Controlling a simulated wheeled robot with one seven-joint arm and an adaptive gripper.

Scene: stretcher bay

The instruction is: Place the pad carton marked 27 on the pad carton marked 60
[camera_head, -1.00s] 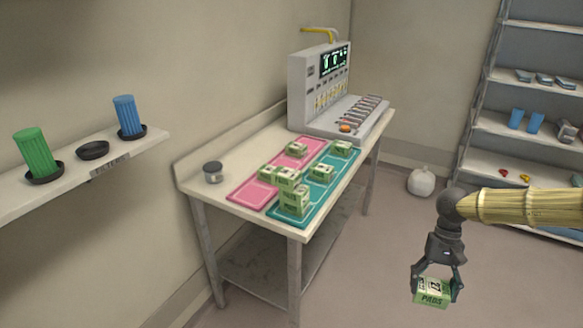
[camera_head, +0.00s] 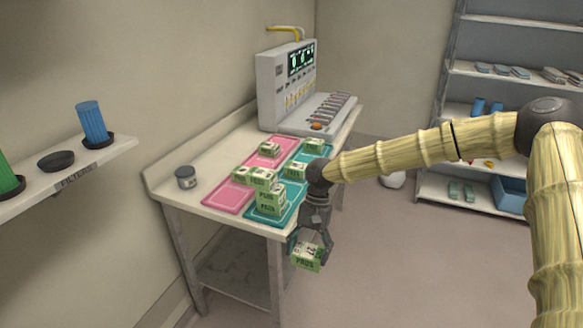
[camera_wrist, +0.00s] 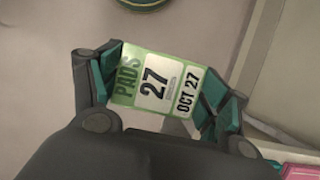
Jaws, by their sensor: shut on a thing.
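My gripper (camera_head: 309,246) is shut on a green and white pad carton (camera_head: 306,259). In the wrist view this carton (camera_wrist: 156,82) reads "PADS", "27" and "OCT 27", between the fingers (camera_wrist: 155,90). It hangs in the air just off the table's near right corner. Other green pad cartons stand on the table: a front stack (camera_head: 270,199) on the teal mat, cartons (camera_head: 252,176) by the pink mat's edge, one (camera_head: 269,149) further back on pink, and two (camera_head: 294,170) (camera_head: 314,146) on teal. Their numbers are too small to read, so I cannot tell which is 60.
The pink mat (camera_head: 222,197) and teal mat (camera_head: 253,215) lie on the table (camera_head: 178,205). A grey machine (camera_head: 270,92) stands at the back and a grey jar (camera_head: 186,177) at the left. A wall shelf (camera_head: 115,152) is at the left, a rack (camera_head: 470,188) at the right.

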